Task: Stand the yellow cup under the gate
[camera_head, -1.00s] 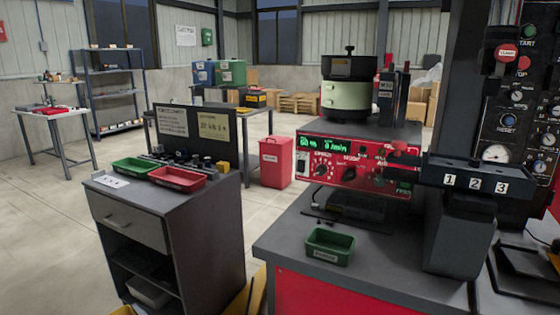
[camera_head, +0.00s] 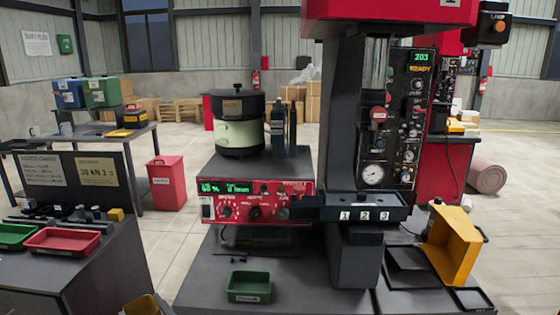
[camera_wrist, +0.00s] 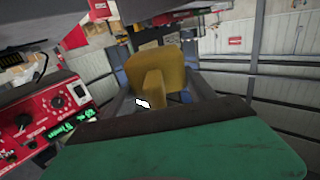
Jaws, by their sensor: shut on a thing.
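In the wrist view, a yellow piece (camera_wrist: 155,78), which looks like the yellow cup, is between the dark grey fingers of my gripper (camera_wrist: 160,98). The fingers appear shut on it. A wide green surface with a dark edge fills the bottom of that view and hides part of the fingers. The dark gate (camera_head: 365,212), marked 1, 2 and 3, is on the grey column in the head view.
The bowl feeder (camera_head: 240,135) stands behind a red control panel (camera_head: 255,203). A green tray (camera_head: 250,287) lies on the bench in front. Black trays (camera_head: 408,265) and a tilted yellow box-like shape (camera_head: 455,248) are right of the column. Red tray (camera_head: 62,241) is at left.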

